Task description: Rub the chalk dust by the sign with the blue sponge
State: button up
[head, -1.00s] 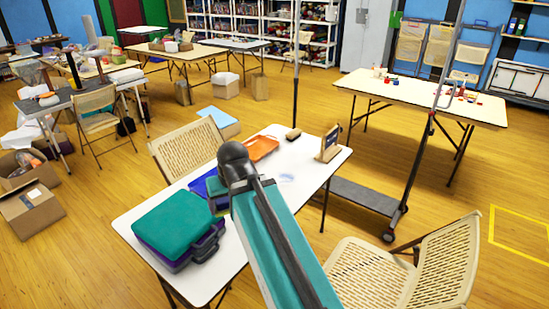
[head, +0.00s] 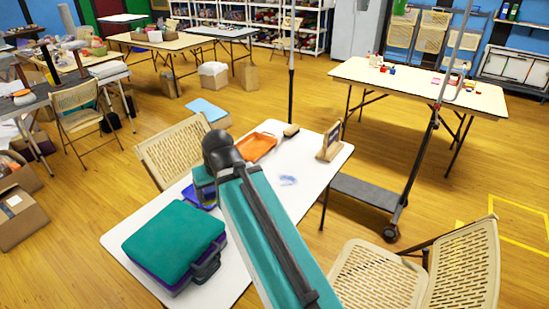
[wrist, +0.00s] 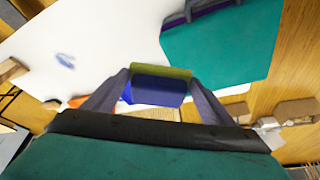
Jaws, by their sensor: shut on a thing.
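The sign (head: 329,143), a small wooden-framed board, stands at the right end of the white table (head: 268,215). The chalk dust (head: 288,180) is a faint blue smear on the tabletop, left of and nearer than the sign. It also shows in the wrist view (wrist: 65,61), at upper left. My gripper (wrist: 160,76) is shut on the blue sponge (wrist: 157,93), which has an olive-yellow layer along one side. The sponge is apart from the chalk dust. In the head view my arm hides most of the gripper, and I cannot make out the sponge there.
A teal and purple case (head: 175,243) lies on the table's left part. A blue tray (head: 190,196), an orange tray (head: 257,147) and a brush (head: 291,131) lie along the far side. Folding chairs (head: 183,147) stand around. The tabletop around the dust is clear.

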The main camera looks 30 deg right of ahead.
jog(key=shift+w, duration=0.1)
dwell(0.3)
jog(key=shift+w+d+f, duration=0.1)
jog(key=shift+w+d, duration=0.15)
jog(key=shift+w, duration=0.1)
jog(key=w+d+f+b, duration=0.1)
jog(key=w+d+f, duration=0.4)
jog(key=w+d, duration=0.3)
jog(key=w+d+f+b, duration=0.2)
jog(key=w+d+f, duration=0.3)
jog(key=d, duration=0.9)
jog(key=w+d+f+b, duration=0.2)
jog(key=w+d+f, duration=0.3)
jog(key=w+d, duration=0.6)
jog(key=shift+w+d+f+n, duration=0.3)
jog(key=shift+f, duration=0.05)
jog(key=shift+f, duration=0.1)
